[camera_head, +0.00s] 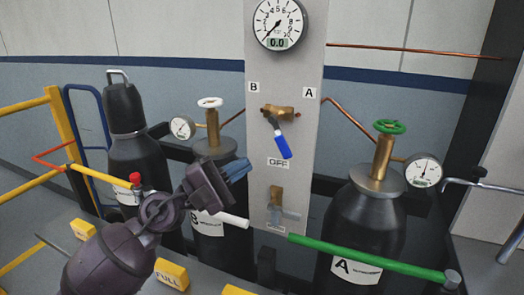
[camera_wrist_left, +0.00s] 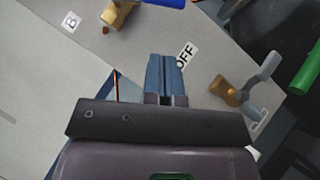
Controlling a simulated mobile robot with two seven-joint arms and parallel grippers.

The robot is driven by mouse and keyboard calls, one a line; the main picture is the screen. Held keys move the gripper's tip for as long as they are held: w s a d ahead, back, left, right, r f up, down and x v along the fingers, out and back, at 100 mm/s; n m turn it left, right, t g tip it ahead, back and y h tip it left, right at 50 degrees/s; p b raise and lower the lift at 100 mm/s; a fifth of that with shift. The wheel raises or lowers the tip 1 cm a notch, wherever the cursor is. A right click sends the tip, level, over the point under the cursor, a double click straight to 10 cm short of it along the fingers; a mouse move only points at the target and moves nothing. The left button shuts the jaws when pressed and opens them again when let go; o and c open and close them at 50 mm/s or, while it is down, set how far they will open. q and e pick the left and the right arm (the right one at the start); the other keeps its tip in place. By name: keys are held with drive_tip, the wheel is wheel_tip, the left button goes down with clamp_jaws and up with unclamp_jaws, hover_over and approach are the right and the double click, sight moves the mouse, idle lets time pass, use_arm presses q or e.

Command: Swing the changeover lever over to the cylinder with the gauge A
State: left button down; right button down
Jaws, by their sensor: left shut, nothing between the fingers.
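The changeover lever has a blue handle (camera_head: 283,146) on a brass body (camera_head: 277,113), mounted on the grey panel between labels B (camera_head: 253,87) and A (camera_head: 309,93). Its handle points down and slightly right, above the OFF label (camera_head: 278,162). The blue handle also shows at the top edge of the left wrist view (camera_wrist_left: 163,3). Cylinder A (camera_head: 362,225) stands at the right with a green handwheel and its gauge (camera_head: 423,171). My left gripper (camera_head: 238,167) is shut and empty, left of and below the lever, apart from it. My right gripper is out of view.
Cylinder B (camera_head: 222,235), with a white handwheel and gauge (camera_head: 182,128), stands behind my left gripper. A lower brass valve with a grey handle (camera_head: 290,213) sits below OFF. A green bar (camera_head: 370,260) crosses before cylinder A. Yellow rails (camera_head: 62,135) stand left.

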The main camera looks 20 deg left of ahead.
sight(280, 136)
use_arm(q)
drive_tip(key=d+p, duration=0.1)
drive_tip(key=w+d+r+p, duration=0.1)
drive_tip(key=d, duration=0.1)
drive_tip(key=d+r+p, duration=0.1)
drive_tip(key=shift+w+d+r, duration=0.15)
drive_tip(key=shift+d+r, duration=0.05)
drive_tip(key=shift+d, duration=0.2)
